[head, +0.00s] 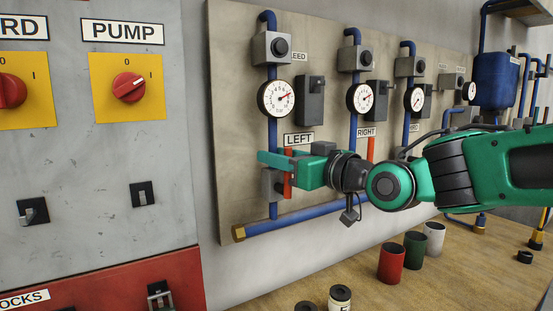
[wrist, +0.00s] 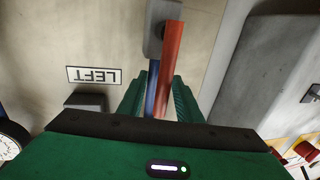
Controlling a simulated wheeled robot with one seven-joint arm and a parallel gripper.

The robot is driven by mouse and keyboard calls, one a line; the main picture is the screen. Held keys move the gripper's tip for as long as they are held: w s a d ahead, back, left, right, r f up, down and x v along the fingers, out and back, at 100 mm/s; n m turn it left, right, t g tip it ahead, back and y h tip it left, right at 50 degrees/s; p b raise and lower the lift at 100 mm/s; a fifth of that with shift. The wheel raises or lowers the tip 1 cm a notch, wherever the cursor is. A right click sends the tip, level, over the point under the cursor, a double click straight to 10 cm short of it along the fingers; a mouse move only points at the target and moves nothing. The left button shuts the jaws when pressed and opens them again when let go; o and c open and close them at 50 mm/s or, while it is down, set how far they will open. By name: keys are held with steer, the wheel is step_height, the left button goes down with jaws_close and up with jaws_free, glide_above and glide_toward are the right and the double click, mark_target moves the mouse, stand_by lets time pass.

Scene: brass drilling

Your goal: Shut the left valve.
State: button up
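The left valve has a grey body (head: 268,185) on a blue pipe, under the LEFT label (head: 298,139). Its red lever (head: 288,187) stands upright, along the pipe, partly hidden by my gripper in the head view. My gripper (head: 272,158) is at the lever, level with its upper part. In the wrist view the red lever (wrist: 173,50) runs down between the two fingers of my gripper (wrist: 160,92). The fingers are apart, with the blue pipe (wrist: 152,85) showing beside the lever. I cannot tell whether a finger touches the lever.
The right valve's red lever (head: 371,149) stands upright beyond my gripper. A pressure gauge (head: 276,98) and a dark box (head: 311,101) are above. Cans, including a red one (head: 391,262), stand on the wooden bench below. A grey control cabinet (head: 80,165) is at left.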

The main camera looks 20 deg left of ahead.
steer(key=shift+w+a, duration=0.2)
steer(key=shift+a, duration=0.15)
jaws_close()
